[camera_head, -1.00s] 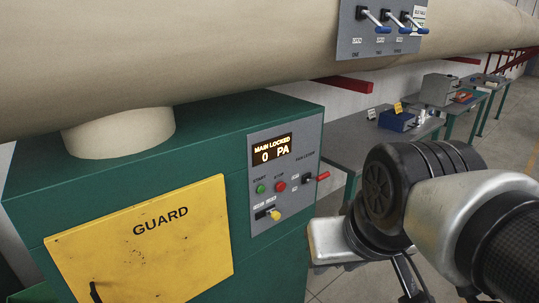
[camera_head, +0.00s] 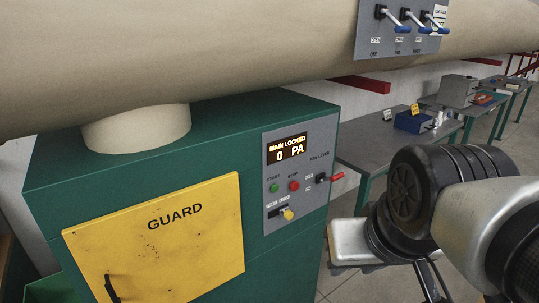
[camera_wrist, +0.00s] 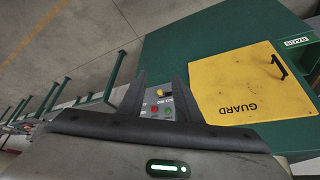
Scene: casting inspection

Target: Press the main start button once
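The green start button (camera_head: 274,188) is on the grey control panel (camera_head: 285,222) of the green machine, under the label START. The red stop button (camera_head: 294,186) is just right of it. The display (camera_head: 287,148) above reads MAIN LOCKED, 0 PA. In the wrist view the green button (camera_wrist: 168,112) and red button (camera_wrist: 154,109) show between my fingers. My gripper (camera_wrist: 160,82) is open and empty, pointing toward the panel, apart from it as far as I can tell. In the head view my arm is right of the panel and the fingertips are hidden.
A yellow guard door (camera_head: 160,238) is left of the panel. A yellow-tipped switch (camera_head: 287,213) sits below the buttons and a red fan lever (camera_head: 336,176) sticks out at right. A large beige duct (camera_head: 220,60) with a blue-handled lever panel (camera_head: 400,45) runs above. Benches stand behind.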

